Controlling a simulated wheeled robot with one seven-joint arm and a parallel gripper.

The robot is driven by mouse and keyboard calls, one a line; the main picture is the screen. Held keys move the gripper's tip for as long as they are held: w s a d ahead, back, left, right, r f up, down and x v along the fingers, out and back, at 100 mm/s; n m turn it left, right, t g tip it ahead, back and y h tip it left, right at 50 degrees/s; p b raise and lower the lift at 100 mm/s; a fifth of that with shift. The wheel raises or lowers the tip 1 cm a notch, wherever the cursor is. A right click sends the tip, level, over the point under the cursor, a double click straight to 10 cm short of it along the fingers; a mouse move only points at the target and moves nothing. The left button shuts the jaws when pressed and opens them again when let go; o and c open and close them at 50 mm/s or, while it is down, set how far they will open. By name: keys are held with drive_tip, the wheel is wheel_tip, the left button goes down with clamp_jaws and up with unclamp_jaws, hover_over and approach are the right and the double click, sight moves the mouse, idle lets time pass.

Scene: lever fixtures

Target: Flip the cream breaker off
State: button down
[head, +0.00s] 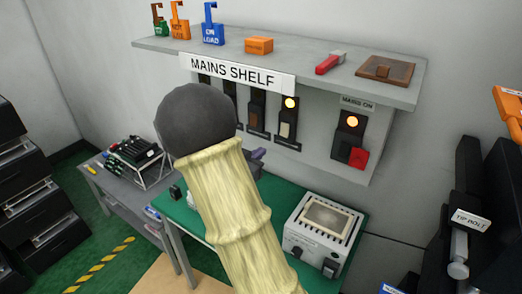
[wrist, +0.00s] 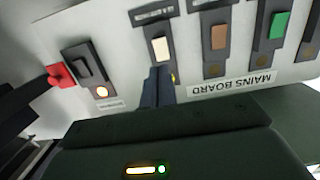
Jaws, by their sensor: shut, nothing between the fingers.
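The cream breaker (head: 284,130) is on the wall panel under the shelf in the head view, with a lit lamp (head: 290,103) above it. In the wrist view, which looks upside down, the cream lever (wrist: 161,49) shows just beyond my fingertips. My gripper (wrist: 156,77) is shut and empty, in front of the breaker's plate. Its fingers cover most of the lamp, and only a yellow edge shows. I cannot tell whether the fingers touch the lever. In the head view my arm hides part of the panel and the gripper is not clearly visible.
A brown breaker (wrist: 218,37) and a green breaker (wrist: 280,25) sit beside it. On the other side is a dark main switch (head: 341,151) with a lit lamp and a red block (head: 358,157). The shelf (head: 330,75) overhangs the panel. A bench instrument (head: 324,230) stands below.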

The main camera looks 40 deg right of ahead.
drive_tip(key=p+x, duration=0.5)
drive_tip(key=x, duration=0.6)
drive_tip(key=shift+w+d+r, duration=0.1)
drive_tip(key=shift+w+d, duration=0.15)
drive_tip(key=shift+d, duration=0.2)
drive_tip(key=shift+f, duration=0.3)
drive_tip(key=shift+w+d+f+b, duration=0.15)
drive_tip(key=shift+f+b, duration=0.1)
drive_tip(key=shift+b, duration=0.75)
drive_tip(key=shift+r, duration=0.25)
drive_tip(key=b, duration=0.5)
approach(283, 135)
drive_tip(key=s+a+f, duration=0.3)
drive_tip(key=a, duration=0.3)
drive_tip(key=shift+w+a+r, duration=0.1)
drive_tip(key=shift+w+r, duration=0.05)
drive_tip(key=shift+w, duration=0.05)
